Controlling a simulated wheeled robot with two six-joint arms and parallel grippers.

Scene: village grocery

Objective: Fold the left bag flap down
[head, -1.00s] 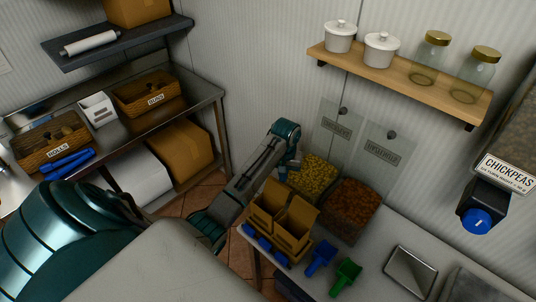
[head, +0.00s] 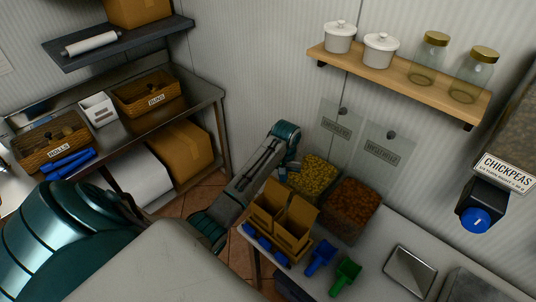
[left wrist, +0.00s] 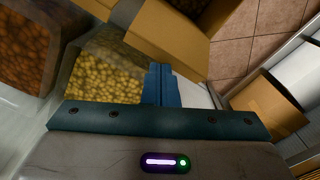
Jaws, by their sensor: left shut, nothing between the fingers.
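The left bag (head: 261,218) and the right bag (head: 288,238) each have a flap standing up at the back. The left bag's flap (head: 276,193) is raised. My left gripper (head: 284,174) is beyond that flap, near the yellow bin, and is shut and empty. In the left wrist view its blue fingers (left wrist: 161,84) are together, close to a brown bag panel (left wrist: 165,35). I cannot tell whether they touch it. My right gripper is not in view.
A bin of yellow pulses (head: 316,178) and a bin of orange-brown ones (head: 350,203) stand close behind the bags. A blue scoop (head: 319,257) and a green scoop (head: 344,273) lie to the right, near a metal tray (head: 410,272). A shelf with jars hangs above.

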